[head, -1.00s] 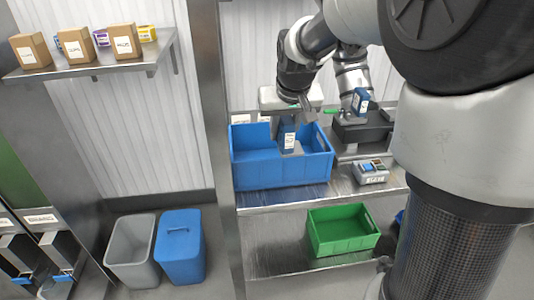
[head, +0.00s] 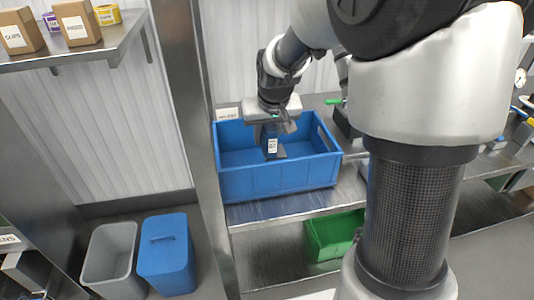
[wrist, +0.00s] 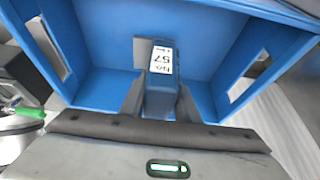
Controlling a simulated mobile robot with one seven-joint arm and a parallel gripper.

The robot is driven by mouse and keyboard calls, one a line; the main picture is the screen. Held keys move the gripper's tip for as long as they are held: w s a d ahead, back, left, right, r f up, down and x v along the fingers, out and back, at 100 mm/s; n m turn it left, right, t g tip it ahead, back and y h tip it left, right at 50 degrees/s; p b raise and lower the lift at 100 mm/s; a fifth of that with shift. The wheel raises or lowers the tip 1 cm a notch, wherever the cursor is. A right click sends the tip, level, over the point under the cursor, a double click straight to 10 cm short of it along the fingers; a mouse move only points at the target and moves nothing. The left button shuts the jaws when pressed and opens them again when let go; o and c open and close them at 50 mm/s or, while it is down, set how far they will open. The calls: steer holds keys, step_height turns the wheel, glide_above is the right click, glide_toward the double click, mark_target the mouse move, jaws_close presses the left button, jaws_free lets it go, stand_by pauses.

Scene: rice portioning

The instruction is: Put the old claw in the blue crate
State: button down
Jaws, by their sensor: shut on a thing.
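The blue crate (head: 265,180) stands on the upper metal shelf in the head view; its walls also fill the wrist view (wrist: 215,45). The old claw (head: 270,140) is a dark blue block with a white label and a grey plate at its lower end. In the wrist view the claw (wrist: 161,85) shows its label, "No. 57", between the fingers. My gripper (wrist: 160,105) is shut on the claw and points down into the crate. The claw is inside the crate's outline; I cannot tell whether it touches the floor.
A green crate (head: 333,235) sits on the lower shelf. A grey bin (head: 110,255) and a blue lidded bin (head: 167,257) stand on the floor at left. A metal post (head: 190,130) rises just left of the blue crate. Boxes (head: 77,22) stand on a wall shelf.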

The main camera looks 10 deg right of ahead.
step_height(320, 180, down, 5)
steer(key=shift+w+r+b, duration=0.1)
steer(key=shift+b, duration=0.4)
steer(key=shift+f, duration=0.2)
steer(key=c, duration=1.4)
jaws_free()
steer(key=shift+o, duration=0.2)
